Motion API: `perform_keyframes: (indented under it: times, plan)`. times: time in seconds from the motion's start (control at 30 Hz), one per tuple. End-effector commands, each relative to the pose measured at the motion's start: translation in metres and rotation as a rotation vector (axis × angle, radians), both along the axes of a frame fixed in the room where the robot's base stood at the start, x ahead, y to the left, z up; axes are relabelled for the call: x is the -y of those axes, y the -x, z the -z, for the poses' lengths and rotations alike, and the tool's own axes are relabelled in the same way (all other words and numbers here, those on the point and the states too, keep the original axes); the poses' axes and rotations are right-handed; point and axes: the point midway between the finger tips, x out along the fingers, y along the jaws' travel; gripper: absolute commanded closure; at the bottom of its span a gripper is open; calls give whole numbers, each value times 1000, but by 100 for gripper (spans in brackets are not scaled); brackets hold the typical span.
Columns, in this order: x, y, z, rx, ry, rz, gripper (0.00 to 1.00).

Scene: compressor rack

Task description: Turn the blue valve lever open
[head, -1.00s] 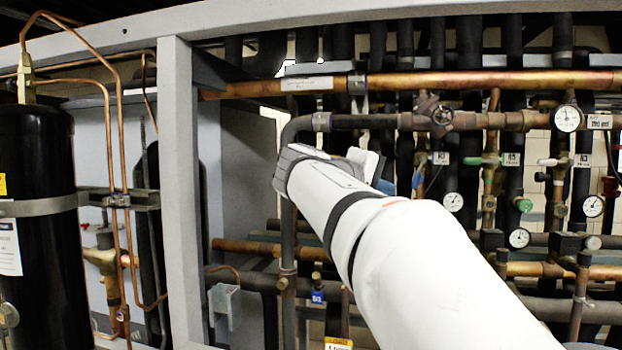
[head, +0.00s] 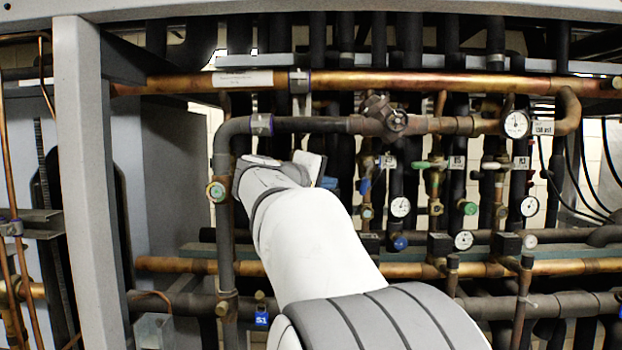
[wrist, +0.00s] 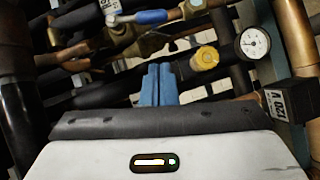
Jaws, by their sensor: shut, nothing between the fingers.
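The blue valve lever (wrist: 140,17) shows at the top of the wrist view, on a brass valve body with a pale tag beside it. It lies roughly across the picture, beyond my fingertips and a little to their left. In the head view the blue lever (head: 365,186) is small, just right of my gripper. My gripper (wrist: 159,68) has blue fingers that are together, with nothing between them. They appear apart from the lever. In the head view my gripper (head: 331,183) is mostly hidden behind my white wrist.
A round gauge (wrist: 252,43) and a yellow cap (wrist: 205,58) sit right of my fingers. A black box (wrist: 290,103) is at the right. In the head view a copper pipe (head: 400,83) runs above my arm, and a grey post (head: 85,180) stands at the left.

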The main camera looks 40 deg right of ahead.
Motion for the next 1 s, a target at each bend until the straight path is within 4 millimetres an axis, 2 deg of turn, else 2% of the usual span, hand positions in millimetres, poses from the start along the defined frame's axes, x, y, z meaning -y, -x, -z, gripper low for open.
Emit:
perform_keyframes:
  times: [0.03,0.1,0.3,0.83,1.0]
  plan:
    - [12,-2,-2,-3,0,6,100]
    - [25,-2,0,-2,0,6,100]
    - [46,11,8,-2,0,6,100]
    - [54,16,13,-2,4,7,100]
    - [70,29,21,-37,46,35,100]
